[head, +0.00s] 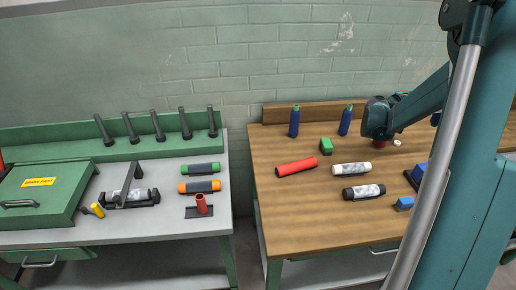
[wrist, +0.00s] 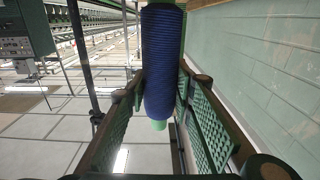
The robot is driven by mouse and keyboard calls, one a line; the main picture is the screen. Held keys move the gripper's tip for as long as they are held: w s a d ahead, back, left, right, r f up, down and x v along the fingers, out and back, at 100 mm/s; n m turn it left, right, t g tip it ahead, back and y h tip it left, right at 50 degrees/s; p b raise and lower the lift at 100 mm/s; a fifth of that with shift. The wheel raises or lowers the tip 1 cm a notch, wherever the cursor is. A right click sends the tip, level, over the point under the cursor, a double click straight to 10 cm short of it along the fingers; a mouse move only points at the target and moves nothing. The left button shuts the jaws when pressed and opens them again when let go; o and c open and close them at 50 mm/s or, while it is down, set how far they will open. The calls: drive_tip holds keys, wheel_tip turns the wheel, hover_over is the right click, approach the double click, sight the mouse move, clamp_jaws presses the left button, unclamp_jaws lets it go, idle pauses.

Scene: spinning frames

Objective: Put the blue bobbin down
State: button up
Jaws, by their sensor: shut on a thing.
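The blue bobbin (wrist: 163,60), a dark blue wound cylinder with a pale green tip, is between the two green-padded fingers of my gripper (wrist: 160,88) in the wrist view. The fingers are shut on it. In the head view my gripper (head: 376,118) is above the back right of the wooden table (head: 290,215); the held bobbin cannot be made out there. Two other blue bobbins stand upright at the table's back, one at the left (head: 294,122) and one nearer my gripper (head: 345,121).
A red thing (head: 379,144) is just below my gripper. The grey workbench (head: 165,225) on the left has several black pegs.

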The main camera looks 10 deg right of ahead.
drive_tip(key=r, duration=0.2)
drive_tip(key=a+r, duration=0.1)
drive_tip(key=shift+w, duration=0.4)
drive_tip(key=w+a+n+t+y, duration=0.3)
drive_tip(key=w+a, duration=0.4)
drive_tip(key=a, duration=0.6)
drive_tip(key=w+a+n+t, duration=0.3)
drive_tip(key=w+a+t, duration=0.3)
drive_tip(key=a, duration=0.8)
drive_tip(key=w+a+n+t+y, duration=0.25)
drive_tip(key=w+a, duration=0.55)
drive_tip(key=a, duration=0.5)
drive_tip(key=w+a+n+t+y, duration=0.1)
drive_tip(key=a+n+t+y, duration=0.5)
drive_tip(key=a, duration=2.3)
drive_tip(key=s+a+n+y, duration=0.35)
drive_tip(key=s+a, duration=0.25)
drive_tip(key=a, duration=0.8)
drive_tip(key=s+a+n+g+y+b, duration=0.15)
drive_tip(key=s+a+y, duration=0.35)
drive_tip(key=a, duration=0.8)
drive_tip(key=s+a+n+y, duration=0.3)
drive_tip(key=s+a+y, duration=0.25)
drive_tip(key=a, duration=0.85)
wheel_tip(320, 180, down, 13)
drive_tip(key=shift+s+r+h, duration=0.15)
drive_tip(key=shift+h, duration=0.2)
